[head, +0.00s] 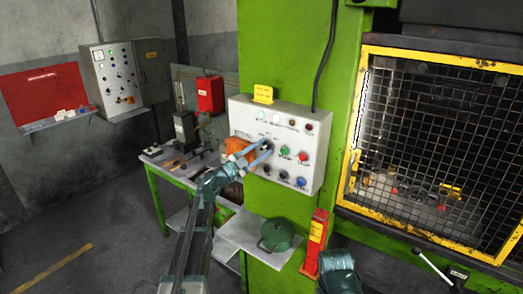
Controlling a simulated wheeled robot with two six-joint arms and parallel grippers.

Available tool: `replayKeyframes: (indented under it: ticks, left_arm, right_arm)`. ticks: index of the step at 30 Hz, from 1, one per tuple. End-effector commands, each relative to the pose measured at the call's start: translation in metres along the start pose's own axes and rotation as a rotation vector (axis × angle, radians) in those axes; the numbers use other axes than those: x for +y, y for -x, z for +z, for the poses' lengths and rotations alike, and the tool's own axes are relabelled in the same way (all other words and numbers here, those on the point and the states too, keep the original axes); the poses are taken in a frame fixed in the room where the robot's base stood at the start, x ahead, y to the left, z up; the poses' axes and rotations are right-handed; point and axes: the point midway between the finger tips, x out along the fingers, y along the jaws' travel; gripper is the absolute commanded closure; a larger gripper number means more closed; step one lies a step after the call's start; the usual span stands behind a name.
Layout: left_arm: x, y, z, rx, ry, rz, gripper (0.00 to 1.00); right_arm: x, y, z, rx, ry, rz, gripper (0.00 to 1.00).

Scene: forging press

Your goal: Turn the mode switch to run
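The light grey control panel (239,113) is mounted on the green press column and carries several knobs, buttons and lamps. A dark rotary knob (267,145), which seems to be the mode switch, sits at the left of its middle row. My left gripper (266,148) has its two pale blue fingers reaching up to this knob, with the tips on either side of it. I cannot tell whether they press on it. The knob's pointer and label are too small to read. Of my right arm only a teal part shows at the bottom; its gripper is not in view.
Green button (284,151) and red button (302,158) are close to the right of the knob. An orange object (240,150) lies behind the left fingers. Below are a shelf with a green round object (277,235) and a red post (316,243). A yellow-framed mesh guard (352,150) stands right.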

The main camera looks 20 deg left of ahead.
Motion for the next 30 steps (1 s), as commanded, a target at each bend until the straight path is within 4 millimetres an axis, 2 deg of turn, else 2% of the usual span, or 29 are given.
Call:
replayKeyframes:
  ticks: [5, 8, 21, 24, 30]
  left_arm:
    - [0.001, 0.004, 0.0, 0.0, 0.0, 0.0, 0.56]
    - [0.002, 0.015, 0.0, -0.001, 0.0, -0.001, 0.56]
    - [0.002, 0.106, 0.001, -0.002, -0.001, -0.002, 0.56]
    - [0.002, 0.12, 0.001, -0.002, 0.0, -0.002, 0.56]
    - [0.001, 0.136, 0.001, -0.001, 0.0, -0.001, 0.56]
  right_arm:
    - [0.0, -0.001, 0.0, 0.0, 0.0, 0.0, 0.5]
    - [-0.001, -0.005, 0.0, 0.0, 0.001, 0.0, 0.5]
    - [-0.003, -0.03, -0.002, 0.0, 0.006, 0.001, 0.5]
    - [-0.003, -0.034, -0.002, 0.0, 0.007, 0.001, 0.5]
    - [-0.003, -0.037, -0.002, 0.0, 0.008, 0.002, 0.5]
